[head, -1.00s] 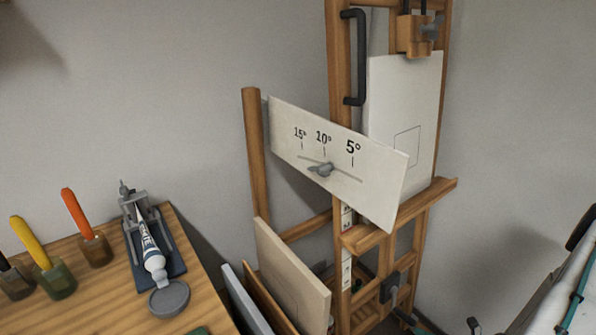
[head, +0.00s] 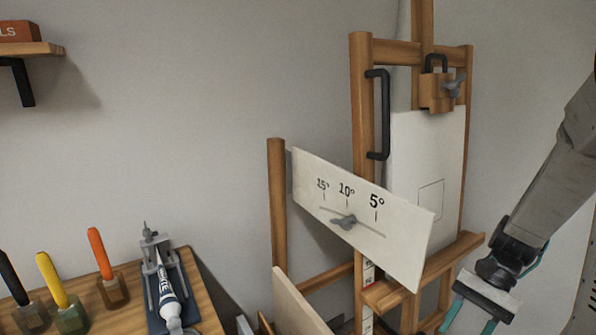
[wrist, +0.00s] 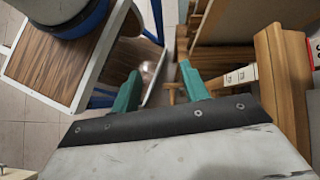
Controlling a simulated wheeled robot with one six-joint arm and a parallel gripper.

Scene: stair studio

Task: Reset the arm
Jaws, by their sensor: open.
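My gripper (head: 475,312) shows at the lower right of the head view, at the end of my grey arm, in front of the easel's lower right part. In the wrist view my gripper (wrist: 158,88) has its two teal fingers spread apart with nothing between them. The wooden easel (head: 361,110) stands against the wall, with a white canvas (head: 425,150) held on it. A white angle plate (head: 400,243) marked 15°, 10° and 5° hangs at its left, with a grey wing knob (head: 345,222) near the 10° mark.
A wooden table (head: 205,305) at the lower left holds a paint tube (head: 170,300) in a grey squeezer and several colored-handled tools. A shelf (head: 35,49) is on the wall above. Panels (head: 293,303) lean below the angle plate. Wooden easel rails (wrist: 285,75) are close at right in the wrist view.

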